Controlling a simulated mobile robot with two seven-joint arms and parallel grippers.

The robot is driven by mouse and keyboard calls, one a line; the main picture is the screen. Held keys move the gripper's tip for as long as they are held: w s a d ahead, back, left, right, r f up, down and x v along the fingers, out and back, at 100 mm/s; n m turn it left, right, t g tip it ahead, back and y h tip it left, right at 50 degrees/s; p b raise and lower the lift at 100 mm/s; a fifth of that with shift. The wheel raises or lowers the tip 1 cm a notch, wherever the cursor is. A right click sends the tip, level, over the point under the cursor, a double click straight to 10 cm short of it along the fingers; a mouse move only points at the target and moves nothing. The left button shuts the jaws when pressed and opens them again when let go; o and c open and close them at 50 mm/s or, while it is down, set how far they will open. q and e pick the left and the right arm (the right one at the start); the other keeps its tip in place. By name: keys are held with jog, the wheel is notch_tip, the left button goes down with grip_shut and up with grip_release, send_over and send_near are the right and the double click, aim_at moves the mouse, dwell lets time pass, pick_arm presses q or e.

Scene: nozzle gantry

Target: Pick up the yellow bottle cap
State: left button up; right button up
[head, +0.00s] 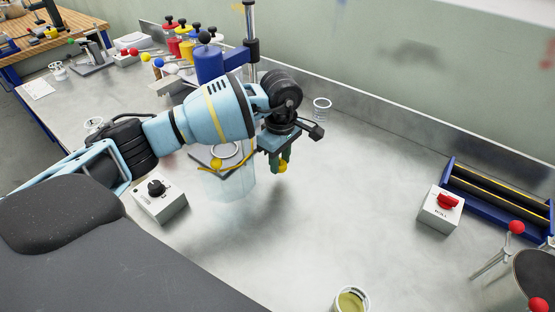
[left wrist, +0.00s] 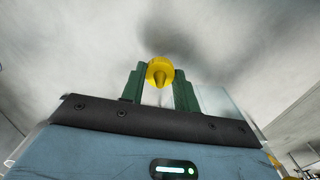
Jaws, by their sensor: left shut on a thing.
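The yellow bottle cap (head: 282,167) is between the green fingertips of my left gripper (head: 281,164), in the middle of the head view. In the left wrist view the cap (left wrist: 160,71) sits between the two green fingers (left wrist: 159,84), with its pointed nozzle side showing. My left gripper is shut on it, pointing down. The cap appears held above the grey tabletop, though the exact height is hard to tell. My right gripper is in neither view.
Left of my gripper stands a clear container (head: 230,185) by the gantry. A dial box (head: 159,198) is at left and a red-switch box (head: 440,209) at right. A cup with yellow contents (head: 350,300) is at the front edge.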

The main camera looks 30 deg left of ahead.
pick_arm(q)
jog(key=s+d, duration=0.3)
jog(key=s+d+r, duration=0.1)
jog(key=s+d, duration=0.1)
jog(key=d, duration=0.2)
jog(key=s+d, duration=0.3)
jog(key=d, duration=0.1)
jog(key=shift+s+d+r+b, duration=0.1)
jog(key=shift+s+r+b, duration=0.1)
jog(key=shift+s+b, duration=0.15)
